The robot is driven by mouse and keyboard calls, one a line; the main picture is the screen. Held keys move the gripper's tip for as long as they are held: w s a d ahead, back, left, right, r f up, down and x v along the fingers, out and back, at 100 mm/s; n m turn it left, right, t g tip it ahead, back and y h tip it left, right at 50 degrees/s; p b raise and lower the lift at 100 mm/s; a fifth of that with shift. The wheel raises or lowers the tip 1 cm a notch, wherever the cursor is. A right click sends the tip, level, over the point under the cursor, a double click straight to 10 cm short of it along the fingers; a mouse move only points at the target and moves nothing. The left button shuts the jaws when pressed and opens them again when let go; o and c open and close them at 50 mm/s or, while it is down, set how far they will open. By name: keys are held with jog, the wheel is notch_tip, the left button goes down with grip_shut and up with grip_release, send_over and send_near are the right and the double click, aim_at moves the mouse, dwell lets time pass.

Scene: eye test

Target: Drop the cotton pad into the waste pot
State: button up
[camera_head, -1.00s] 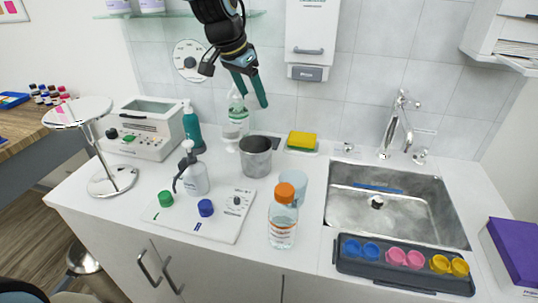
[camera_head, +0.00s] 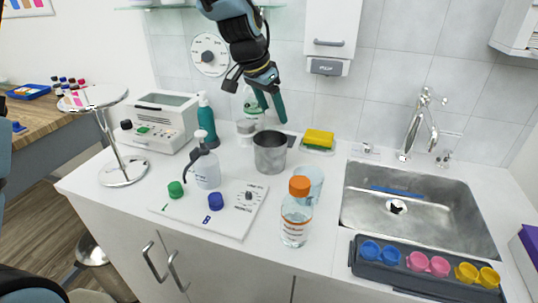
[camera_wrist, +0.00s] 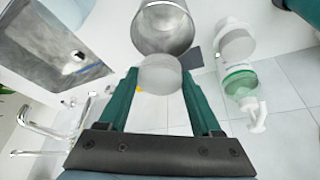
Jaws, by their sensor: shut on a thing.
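The waste pot is a grey metal cup (camera_head: 270,152) on the white counter in the head view. It also shows at the top of the wrist view (camera_wrist: 166,30), its open mouth partly covered by the pad. My gripper (camera_head: 273,112) has dark green fingers and hangs just above the pot in the head view. In the wrist view my gripper (camera_wrist: 159,76) is shut on a round, pale cotton pad (camera_wrist: 160,76). The pad lies between the fingertips, in line with the pot's near rim. The pad cannot be made out in the head view.
A clear bottle with green label (camera_head: 248,112) stands behind the pot. A yellow sponge (camera_head: 319,138) and the sink (camera_head: 420,208) are to the right. A pump bottle (camera_head: 206,168), a beaker (camera_head: 312,180) and an orange-capped bottle (camera_head: 297,215) stand in front.

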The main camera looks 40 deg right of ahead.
jog(key=o, duration=1.3)
jog(key=shift+c, duration=0.2)
jog(key=b+v, duration=0.2)
jog(key=v, duration=0.8)
jog(key=shift+r, duration=0.4)
jog(key=shift+a, duration=0.1)
